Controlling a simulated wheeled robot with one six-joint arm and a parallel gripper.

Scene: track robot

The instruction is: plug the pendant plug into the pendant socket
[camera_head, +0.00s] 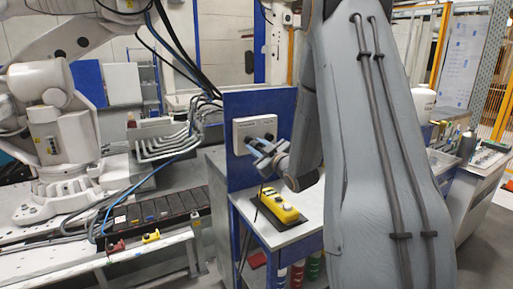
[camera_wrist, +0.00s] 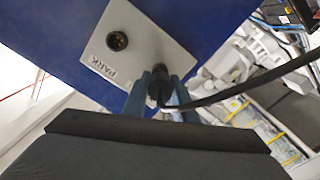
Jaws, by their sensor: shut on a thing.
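My gripper (camera_head: 262,149) is in front of the pale socket box (camera_head: 254,124) on the upright blue panel. In the wrist view its two blue fingers (camera_wrist: 160,82) are shut on the black pendant plug (camera_wrist: 158,89). The black cable runs from the plug off to the right. The box shows in the wrist view (camera_wrist: 146,42), with a round black socket (camera_wrist: 117,41) beside the word PARK. The plug's front end overlaps the box's other end; the pendant socket is hidden there, and I cannot tell whether the plug touches it or is in it.
The yellow pendant (camera_head: 280,206) lies on the small cart's top (camera_head: 300,232) below the blue panel (camera_head: 240,170). A black cable (camera_head: 258,192) rises from it. A white robot arm (camera_head: 60,140) and a conveyor with dark blocks (camera_head: 160,208) stand to the left.

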